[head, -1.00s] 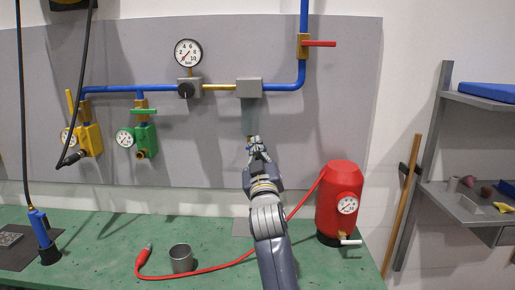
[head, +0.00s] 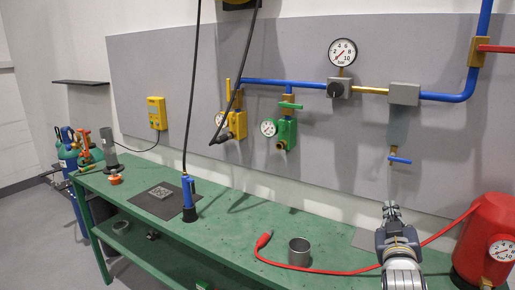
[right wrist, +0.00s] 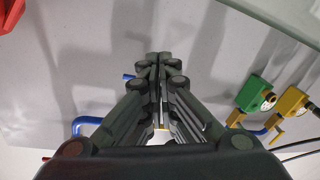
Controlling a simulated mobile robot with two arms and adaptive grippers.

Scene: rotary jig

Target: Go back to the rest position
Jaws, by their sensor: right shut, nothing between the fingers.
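My right gripper (head: 391,208) is in the lower right of the head view, in front of the grey wall panel (head: 230,60) and above the right part of the green bench. In the right wrist view its fingers (right wrist: 155,62) are together with nothing between them. In the head view a small blue-handled drain valve (head: 399,160) hangs below a grey box (head: 404,94) on the pipe, just above and apart from my fingertips. My left gripper is not in view.
The green bench (head: 235,238) carries a grey cup (head: 299,251), a red hose (head: 325,271) and a red tank (head: 488,240) close to my right arm. A blue tool (head: 188,196) hangs on a black cable. Yellow (head: 236,124) and green (head: 286,132) valves stick out from the panel.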

